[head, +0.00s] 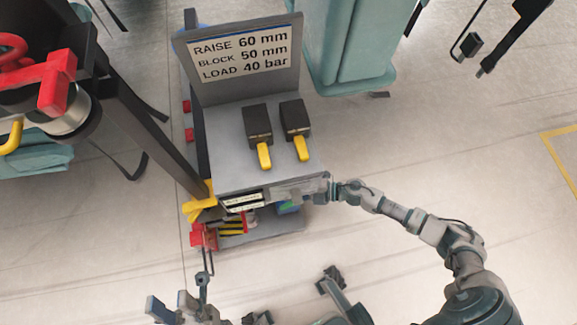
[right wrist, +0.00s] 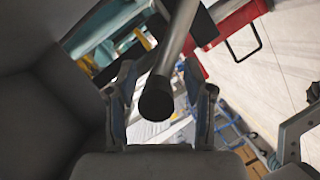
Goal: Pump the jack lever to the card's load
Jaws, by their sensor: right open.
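The card (head: 240,52) stands on the grey console and reads RAISE 60 mm, BLOCK 50 mm, LOAD 40 bar. In the right wrist view a grey lever rod with a black end (right wrist: 157,98) lies between the two fingers of my right gripper (right wrist: 160,108). That gripper is open, and contact with the rod cannot be told. In the head view my right arm reaches from the lower right to the console's front right corner, where its gripper is hard to make out. My left gripper (head: 178,308) is low at the left, away from the console; its jaw state is unclear.
The grey console (head: 225,145) carries two black switch boxes with yellow levers (head: 264,155). Red parts (head: 204,237) and yellow-black stripes (head: 232,227) show below it. A dark beam (head: 150,130) slants down at the left. The floor at the right is largely clear.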

